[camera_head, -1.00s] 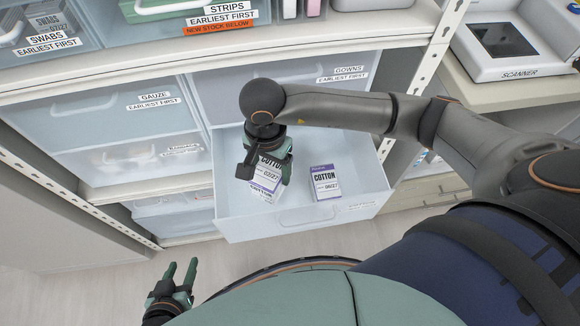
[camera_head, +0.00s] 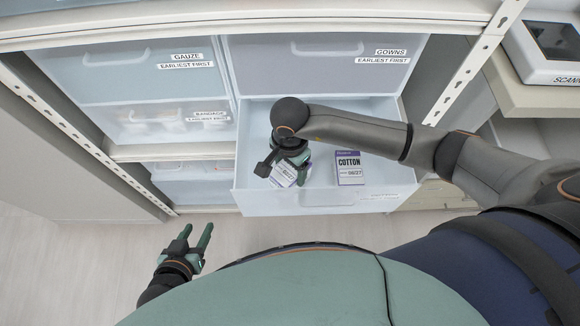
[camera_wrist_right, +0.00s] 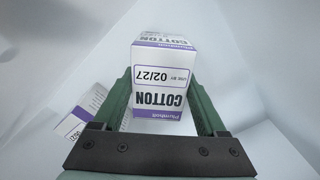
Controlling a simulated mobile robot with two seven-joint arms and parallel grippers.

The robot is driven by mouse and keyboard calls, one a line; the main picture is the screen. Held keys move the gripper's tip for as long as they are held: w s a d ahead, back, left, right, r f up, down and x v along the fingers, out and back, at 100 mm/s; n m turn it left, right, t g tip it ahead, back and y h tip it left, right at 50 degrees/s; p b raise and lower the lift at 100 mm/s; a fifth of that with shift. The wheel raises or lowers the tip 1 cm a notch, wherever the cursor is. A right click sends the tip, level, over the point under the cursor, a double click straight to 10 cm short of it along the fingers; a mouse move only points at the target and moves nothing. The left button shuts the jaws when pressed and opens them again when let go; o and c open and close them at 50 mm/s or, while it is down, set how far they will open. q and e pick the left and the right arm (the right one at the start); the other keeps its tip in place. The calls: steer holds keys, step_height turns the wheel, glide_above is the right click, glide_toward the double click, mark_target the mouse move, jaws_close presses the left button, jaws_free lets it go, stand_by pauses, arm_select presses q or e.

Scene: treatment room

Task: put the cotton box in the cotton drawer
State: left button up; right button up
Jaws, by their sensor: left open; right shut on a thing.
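The cotton drawer (camera_head: 262,203) is a pale, translucent drawer pulled open below the gowns drawer. My right gripper (camera_head: 291,177) reaches into it from above. It is shut on a white and purple cotton box (camera_head: 284,172), mostly hidden by the gripper in the head view. In the right wrist view this held cotton box (camera_wrist_right: 163,78) reads 02/27 and sits between the green fingers. Whether it touches the drawer floor I cannot tell. Another cotton box (camera_head: 349,169), seemingly dated 08/27, lies in the drawer to its right. My left gripper (camera_head: 188,245) is open and empty, outside the drawer.
The gauze drawer (camera_head: 130,73), bandage drawer (camera_head: 160,122) and gowns drawer (camera_head: 320,70) are shut. A perforated rack post (camera_head: 468,75) stands to the right, with a scanner (camera_head: 545,45) beyond it. The floor (camera_head: 90,260) at lower left is clear.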

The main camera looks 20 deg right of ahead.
steer(key=shift+f, duration=0.2)
steer(key=o, duration=1.3)
steer(key=shift+r, duration=0.1)
step_height(320, 180, up, 12)
steer(key=shift+r+p, duration=0.2)
steer(key=shift+p, duration=0.25)
